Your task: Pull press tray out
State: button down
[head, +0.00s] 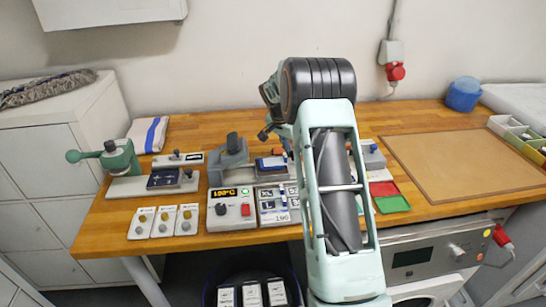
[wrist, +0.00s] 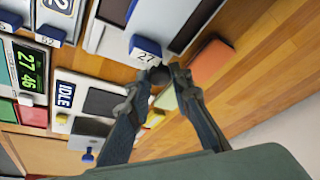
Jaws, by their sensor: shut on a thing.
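In the wrist view the two dark fingers of my gripper (wrist: 160,78) are closed around a small dark round knob (wrist: 159,74). The knob sits at the edge of a pale unit, just below a blue-framed label reading 27 (wrist: 146,48). I cannot tell how far the tray stands out from its press. In the head view a grey press (head: 229,155) stands behind a control box with an orange display (head: 233,208). My arm covers the middle of the bench there, and the fingers' contact is hidden.
A green lever press (head: 117,158) stands at the left. Red (head: 383,188) and green (head: 391,204) trays lie right of my arm. The wrist view shows a unit labelled IDLE (wrist: 65,95).

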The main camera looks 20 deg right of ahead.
jog(key=d, duration=0.2)
jog(key=shift+s+d, duration=0.3)
jog(key=shift+d, duration=0.1)
jog(key=c, duration=1.8)
grip_release()
jog(key=shift+a, duration=0.1)
jog(key=shift+o, duration=0.2)
jog(key=v, duration=1.2)
jog(key=shift+a, duration=0.1)
